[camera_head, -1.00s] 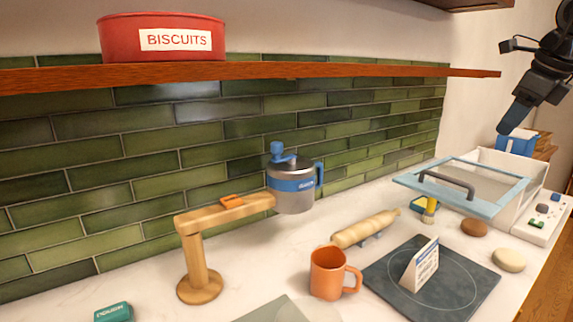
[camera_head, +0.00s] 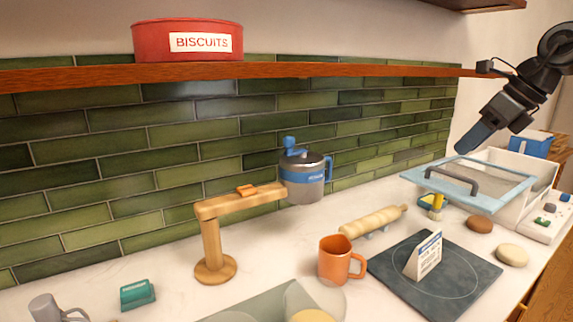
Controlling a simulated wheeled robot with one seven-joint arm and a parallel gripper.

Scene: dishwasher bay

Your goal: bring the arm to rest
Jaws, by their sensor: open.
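My gripper (camera_head: 482,134) hangs in the air at the upper right, at the end of my black arm. It shows nearly edge-on, as a blue finger pointing down and left. Nothing shows held in it. It is above and behind the dishwasher-like white bin with a blue-framed clear lid (camera_head: 468,184), apart from it in the picture. The gap between the fingers is hidden from this angle.
A wooden shelf (camera_head: 300,70) with a red biscuit tin (camera_head: 187,40) runs along the green tiled wall. The counter holds a wooden stand (camera_head: 212,245) with a grinder (camera_head: 303,178), an orange mug (camera_head: 337,262), a rolling pin (camera_head: 372,221) and a dark board (camera_head: 455,285).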

